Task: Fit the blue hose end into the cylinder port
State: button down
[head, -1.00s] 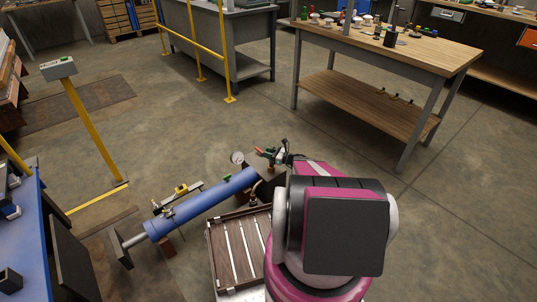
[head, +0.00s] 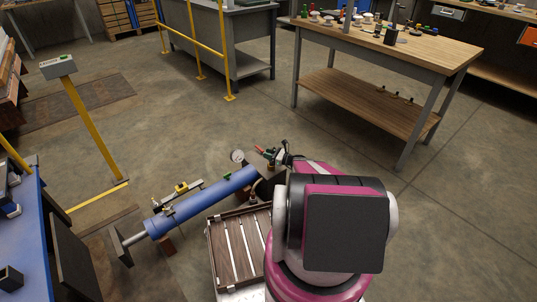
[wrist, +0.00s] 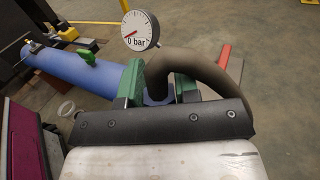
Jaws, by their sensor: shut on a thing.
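The blue cylinder (head: 205,202) lies at a slant left of my arm in the head view. Its barrel also shows at the left of the wrist view (wrist: 70,72), with a green fitting (wrist: 86,55) on top. My gripper (wrist: 158,90) has green fingers shut on the blue hose end (wrist: 157,97), just beyond the cylinder's right end. The dark hose (wrist: 195,62) bends from it over to the right. In the head view my gripper (head: 276,156) is small and partly hidden by my arm. The port is not clearly visible, and I cannot tell whether the hose end touches it.
A pressure gauge (wrist: 140,30) reading 0 bar stands close behind the gripper. A slatted wooden crate (head: 212,248) is in front of the cylinder. A workbench (head: 400,50) stands at the back right. The floor between is open.

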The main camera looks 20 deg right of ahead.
jog(key=shift+f, duration=1.15)
jog(key=c, duration=0.8)
grip_release()
jog(key=v, duration=1)
jog(key=shift+s+d, duration=0.25)
jog(key=shift+d, duration=0.05)
jog(key=s+a+r+n+g+h, duration=0.2)
jog(key=s+a+r+n+g, duration=0.25)
jog(key=a+r+n, duration=0.35)
jog(key=s+a+r+n+g+h, duration=0.1)
jog(key=s+a+r+n+g, duration=0.25)
jog(key=a+n+g, duration=0.4)
jog(key=s+a+r+n+h, duration=0.1)
jog(key=s+r+n+h, duration=0.1)
jog(key=r+n+h, duration=0.1)
jog(key=s+a+r+n+h, duration=0.2)
jog(key=s+r+n+h, duration=0.1)
jog(key=r, duration=0.3)
jog(key=s+a+r+n+h, duration=0.2)
jog(key=s+r+n+h, duration=0.1)
jog(key=r+n+h, duration=0.1)
jog(key=shift+a+r+n+h, duration=0.2)
jog(key=shift+r+n+h, duration=0.1)
jog(key=shift+n, duration=0.05)
